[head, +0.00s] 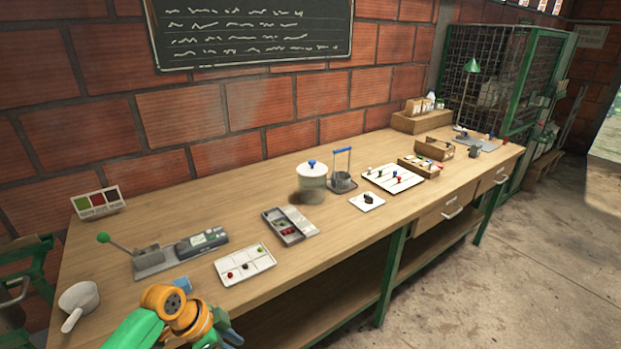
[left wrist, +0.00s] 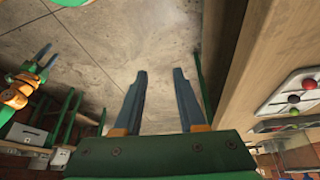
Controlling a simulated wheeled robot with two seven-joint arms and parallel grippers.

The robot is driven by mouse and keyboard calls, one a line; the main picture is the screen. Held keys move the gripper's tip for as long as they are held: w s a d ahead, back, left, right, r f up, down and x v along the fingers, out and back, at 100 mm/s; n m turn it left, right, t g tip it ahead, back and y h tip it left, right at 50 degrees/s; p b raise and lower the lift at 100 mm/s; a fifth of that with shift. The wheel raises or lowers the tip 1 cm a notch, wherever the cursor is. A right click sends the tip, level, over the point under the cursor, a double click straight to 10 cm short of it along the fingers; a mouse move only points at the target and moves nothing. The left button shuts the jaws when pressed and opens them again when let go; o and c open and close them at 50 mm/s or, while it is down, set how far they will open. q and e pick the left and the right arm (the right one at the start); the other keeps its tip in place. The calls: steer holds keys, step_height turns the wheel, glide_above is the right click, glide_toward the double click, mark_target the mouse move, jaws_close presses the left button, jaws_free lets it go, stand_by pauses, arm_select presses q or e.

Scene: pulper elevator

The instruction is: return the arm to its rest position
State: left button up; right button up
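My left arm's green and orange links (head: 180,312) come in at the bottom of the head view, by the front edge of the workbench (head: 330,235). My left gripper (left wrist: 160,82) shows its two blue-grey fingers apart in the left wrist view, with nothing between them. Behind them is bare concrete floor, with the bench edge to the right. Another gripper of mine, seemingly the right one (left wrist: 45,58), shows small at the left of the wrist view, with orange joints and blue fingers. Its opening is too small to judge.
A white tray with small balls (head: 245,265) lies near the bench front; it also shows in the left wrist view (left wrist: 285,95). A white scoop (head: 78,299), a lever device (head: 150,259) and a lidded pot (head: 312,184) stand on the bench. The floor in front is clear.

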arm_select(q)
steer(key=s+a+f+n+y, duration=0.2)
steer(key=s+f+n, duration=0.25)
steer(key=f, duration=0.55)
steer(key=s+a+f+n+y, duration=0.1)
steer(key=s+a+f+n, duration=0.4)
steer(key=f, duration=0.6)
steer(key=s+d+f, duration=0.1)
steer(key=s+f, duration=0.2)
steer(key=s, duration=0.5)
steer(key=s+d+f+y, duration=0.1)
steer(key=s+f, duration=0.1)
steer(key=s, duration=0.7)
steer(key=s+d+f+n, duration=0.1)
steer(key=s+f, duration=0.2)
steer(key=s, duration=0.5)
steer(key=shift+s+d+f+g+y, duration=0.2)
steer(key=shift+d+f+g+y, duration=0.1)
steer(key=shift+f, duration=0.05)
